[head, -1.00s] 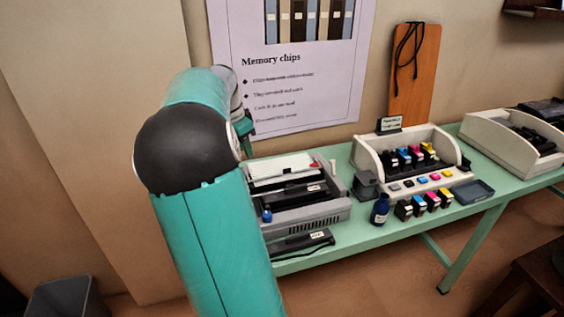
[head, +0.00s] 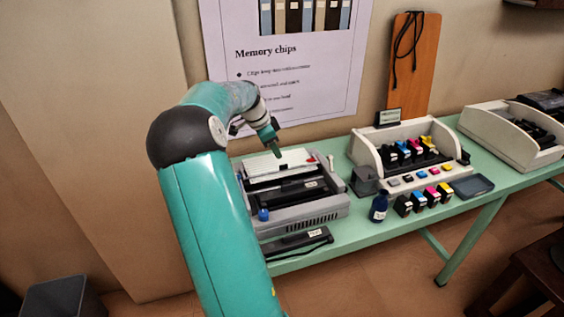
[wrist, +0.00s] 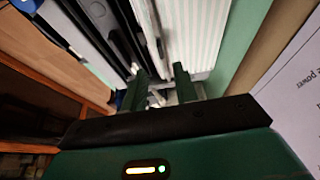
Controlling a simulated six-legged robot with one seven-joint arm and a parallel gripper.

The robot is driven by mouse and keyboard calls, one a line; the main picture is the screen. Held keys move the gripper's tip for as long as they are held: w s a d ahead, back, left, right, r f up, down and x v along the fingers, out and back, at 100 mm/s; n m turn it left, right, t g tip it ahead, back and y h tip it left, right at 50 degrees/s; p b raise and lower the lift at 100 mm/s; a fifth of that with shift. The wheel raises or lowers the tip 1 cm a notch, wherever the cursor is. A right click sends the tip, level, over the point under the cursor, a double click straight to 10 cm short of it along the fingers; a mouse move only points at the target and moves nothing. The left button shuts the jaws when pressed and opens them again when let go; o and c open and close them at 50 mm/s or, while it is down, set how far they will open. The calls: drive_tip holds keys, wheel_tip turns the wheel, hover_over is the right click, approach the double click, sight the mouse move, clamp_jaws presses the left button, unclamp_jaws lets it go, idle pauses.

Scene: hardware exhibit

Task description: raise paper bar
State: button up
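A grey printer (head: 297,221) stands at the left end of the green table, its top open. Dark bars (head: 285,190) run across it in front of a white ribbed panel (head: 268,165). I cannot tell for sure which bar is the paper bar. My gripper (head: 277,151) is above the back of the printer, over the white panel, pointing down. In the wrist view my gripper (wrist: 159,76) has its two green fingers apart with nothing clearly held between them. The white panel (wrist: 195,30) and dark bars (wrist: 95,25) lie beyond the fingertips; small pale parts show between them.
A blue knob (head: 263,214) is on the printer's front left. A dark blue bottle (head: 379,209), ink cartridges (head: 418,203) and a beige open printer (head: 362,152) stand to the right. A poster (head: 300,75) hangs on the wall behind. A dark labelled device (head: 297,242) lies in front.

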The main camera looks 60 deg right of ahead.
sight(284, 165)
drive_tip(key=x, duration=0.7)
drive_tip(key=shift+w, duration=0.1)
drive_tip(key=shift+c, duration=0.2)
clamp_jaws()
